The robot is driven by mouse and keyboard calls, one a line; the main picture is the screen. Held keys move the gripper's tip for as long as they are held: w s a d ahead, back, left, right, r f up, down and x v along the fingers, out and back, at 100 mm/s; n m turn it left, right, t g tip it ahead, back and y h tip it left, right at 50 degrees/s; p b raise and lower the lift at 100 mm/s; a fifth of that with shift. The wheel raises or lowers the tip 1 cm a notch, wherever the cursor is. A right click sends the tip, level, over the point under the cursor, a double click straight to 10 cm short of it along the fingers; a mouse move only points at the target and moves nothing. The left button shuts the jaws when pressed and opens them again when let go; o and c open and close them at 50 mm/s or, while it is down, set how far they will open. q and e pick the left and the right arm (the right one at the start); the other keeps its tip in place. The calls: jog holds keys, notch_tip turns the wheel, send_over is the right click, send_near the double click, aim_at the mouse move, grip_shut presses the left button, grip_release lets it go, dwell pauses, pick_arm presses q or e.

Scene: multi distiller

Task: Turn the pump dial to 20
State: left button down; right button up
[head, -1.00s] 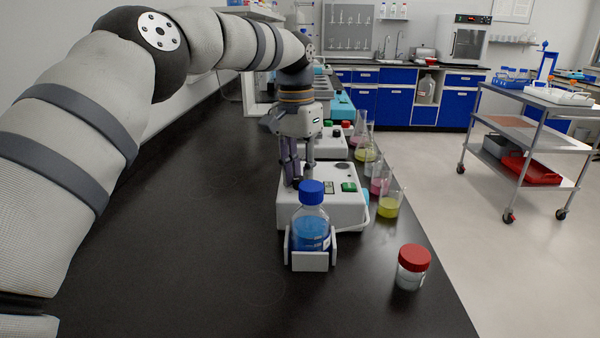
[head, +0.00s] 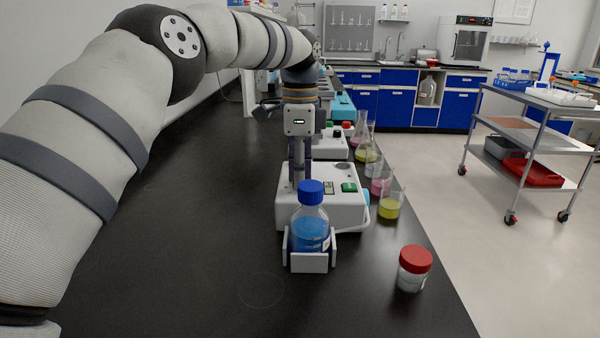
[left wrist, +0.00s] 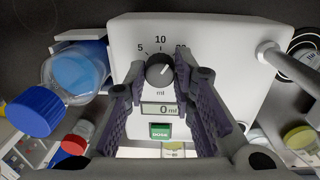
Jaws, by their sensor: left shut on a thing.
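My left gripper (head: 300,178) points down over the white pump (head: 265,212) behind the blue-capped bottle. In the left wrist view its fingers (left wrist: 162,72) are closed on either side of the black pump dial (left wrist: 158,73). The dial's white mark points up and to the right, past the printed 10. The small display (left wrist: 160,109) reads 0 ml, above a green DOSE button (left wrist: 160,131). In the head view the dial is hidden behind the gripper. My right gripper is not in view.
A bottle of blue liquid (head: 309,228) stands in a white holder at the pump's front. A red-capped jar (head: 413,268) stands to the right. Beakers, including a yellow one (head: 390,206), line the right edge. The bench at left front is clear.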

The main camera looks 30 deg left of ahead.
pick_arm(q)
jog(key=shift+m, duration=1.1)
jog(key=c, duration=1.3)
grip_release()
jog(key=shift+c, duration=0.2)
jog(key=shift+r, duration=0.15)
jog(key=r, duration=0.6)
jog(key=shift+w+a+r, duration=0.1)
jog(key=shift+w+r, duration=0.1)
jog(key=shift+w, duration=0.05)
jog(key=shift+s+r, duration=0.1)
jog(key=shift+r, duration=0.35)
